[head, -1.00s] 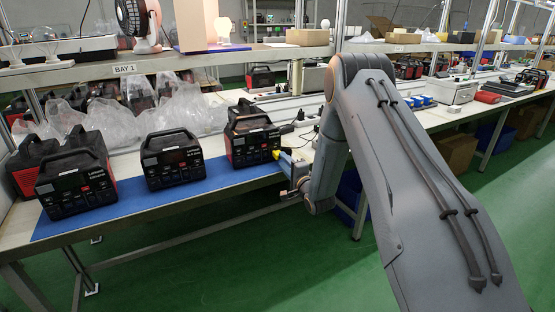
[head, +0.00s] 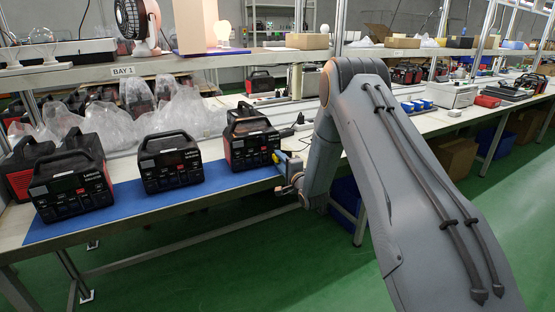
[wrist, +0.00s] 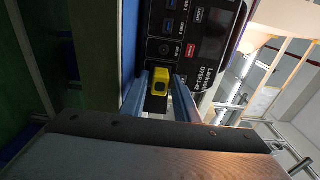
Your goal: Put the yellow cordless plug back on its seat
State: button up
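The yellow plug (wrist: 159,80) is between the two fingers of my gripper (wrist: 159,90) in the wrist view and fills the gap. The gripper looks shut on it. Behind it is the dark front panel of a power station (wrist: 185,35), with a round socket (wrist: 164,48) just above the plug in the picture. I cannot tell whether the plug touches the panel. In the head view, a bit of yellow (head: 276,157) shows at the right power station's (head: 250,142) lower right corner, beside my gripper (head: 286,170). The plug's seat is not clearly visible.
Two more power stations, middle (head: 171,162) and left (head: 72,186), stand on the blue mat (head: 140,211). Clear plastic bags (head: 175,110) lie behind them. The bench's front edge is close to my gripper.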

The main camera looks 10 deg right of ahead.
grip_shut()
jog(key=shift+s+d, duration=0.1)
jog(key=shift+s, duration=0.2)
dwell(0.5)
jog(key=shift+p+v, duration=1.15)
jog(key=shift+v, duration=0.65)
